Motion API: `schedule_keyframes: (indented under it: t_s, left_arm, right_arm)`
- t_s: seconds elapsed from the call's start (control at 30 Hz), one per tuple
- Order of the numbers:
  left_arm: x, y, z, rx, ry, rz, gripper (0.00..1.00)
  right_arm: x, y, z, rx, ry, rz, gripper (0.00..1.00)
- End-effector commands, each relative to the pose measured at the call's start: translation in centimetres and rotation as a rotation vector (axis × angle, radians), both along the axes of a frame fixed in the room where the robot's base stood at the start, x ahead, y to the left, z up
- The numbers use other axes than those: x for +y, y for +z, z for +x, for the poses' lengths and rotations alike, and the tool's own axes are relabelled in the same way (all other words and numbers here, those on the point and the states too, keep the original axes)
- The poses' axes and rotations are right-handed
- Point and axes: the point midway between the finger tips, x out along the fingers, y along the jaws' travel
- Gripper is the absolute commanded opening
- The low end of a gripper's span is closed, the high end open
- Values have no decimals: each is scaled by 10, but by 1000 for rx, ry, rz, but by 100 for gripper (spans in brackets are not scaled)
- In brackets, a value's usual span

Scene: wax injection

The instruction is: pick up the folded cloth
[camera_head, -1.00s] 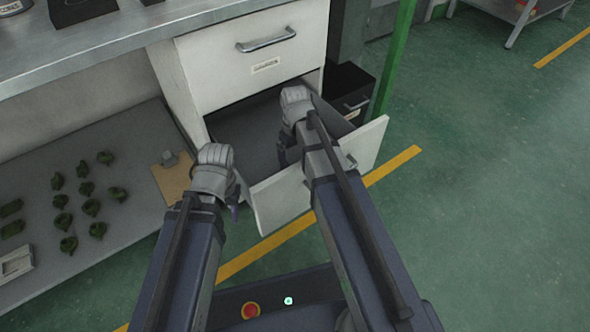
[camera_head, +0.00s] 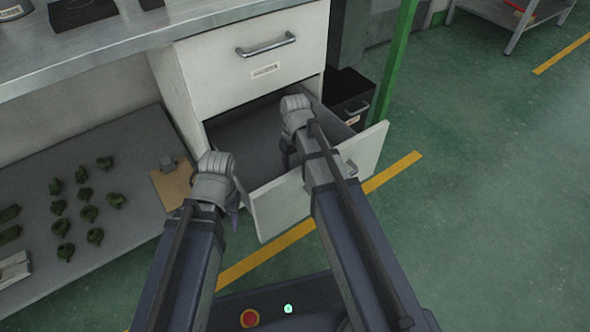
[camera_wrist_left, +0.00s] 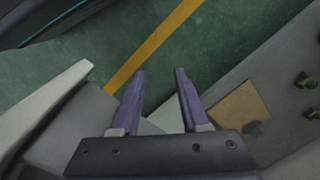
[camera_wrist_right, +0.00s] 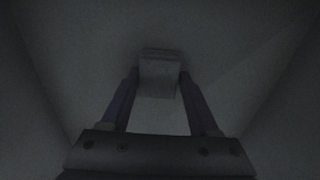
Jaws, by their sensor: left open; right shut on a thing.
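The folded cloth (camera_wrist_right: 159,76) is a small pale grey block in the right wrist view, between the two fingers of my right gripper. My right gripper (camera_head: 288,155) reaches down into the open drawer (camera_head: 240,135) and is shut on the cloth. In the head view the arm and hand hide the cloth. The right wrist view is dark, so I cannot tell if the cloth touches the drawer floor. My left gripper (camera_head: 236,200) is open and empty, just left of the drawer. Its spread fingers show in the left wrist view (camera_wrist_left: 160,75).
The drawer front (camera_head: 283,207) stands pulled out below a closed upper drawer (camera_head: 250,75). A lower shelf (camera_head: 130,130) at left holds several green pieces and a tan board (camera_head: 172,187). A green post (camera_head: 397,60) stands at right. The green floor right of the drawer is clear.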

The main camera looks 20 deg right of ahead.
Motion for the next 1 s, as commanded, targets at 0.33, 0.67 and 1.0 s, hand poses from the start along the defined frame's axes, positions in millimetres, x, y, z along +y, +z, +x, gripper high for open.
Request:
schedule_keyframes:
  t_s: [0.33, 0.67, 1.0]
  left_arm:
    - [0, 0, 0, 0, 0, 0, 45]
    - [0, 19, 0, 1, 0, 0, 45]
    - [0, 70, -1, 4, -2, 1, 45]
  right_arm:
    - [0, 0, 0, 0, 0, 0, 0]
    - [0, 19, 0, 0, 0, 0, 0]
    - [0, 70, 0, 0, 0, 0, 0]
